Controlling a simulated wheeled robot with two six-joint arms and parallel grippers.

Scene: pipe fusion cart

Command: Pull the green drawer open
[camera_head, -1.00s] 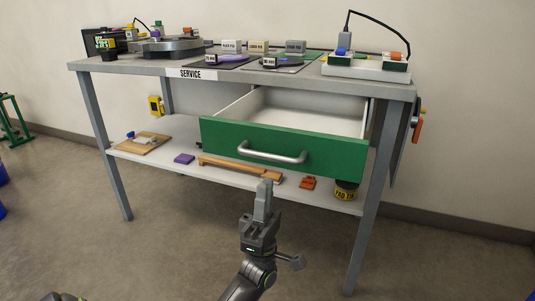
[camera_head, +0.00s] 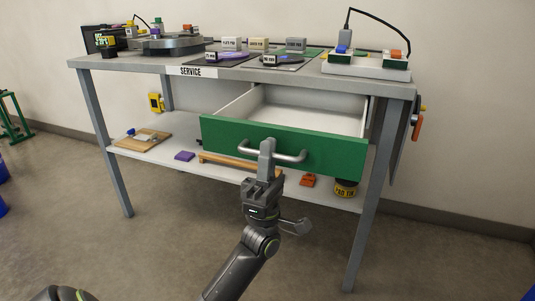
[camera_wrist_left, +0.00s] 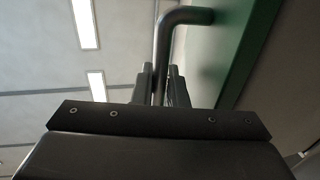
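The green drawer (camera_head: 330,153) under the cart's top stands pulled well out, its white inside (camera_head: 312,108) showing empty. Its grey bar handle (camera_head: 293,157) is on the front. My left gripper (camera_head: 267,150) is at the middle of the handle, reaching up from below. In the left wrist view the handle bar (camera_wrist_left: 161,62) passes between the two fingers (camera_wrist_left: 160,80), which sit close on both sides of it with hardly any gap. The green front (camera_wrist_left: 228,50) shows to the right there. My right gripper is not in view.
The cart's lower shelf (camera_head: 225,170) holds a wooden board (camera_head: 143,140), a purple block (camera_head: 185,156), an orange piece (camera_head: 307,180) and a dark tin (camera_head: 345,188). Cart legs (camera_head: 365,220) stand at either side. The floor in front is clear.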

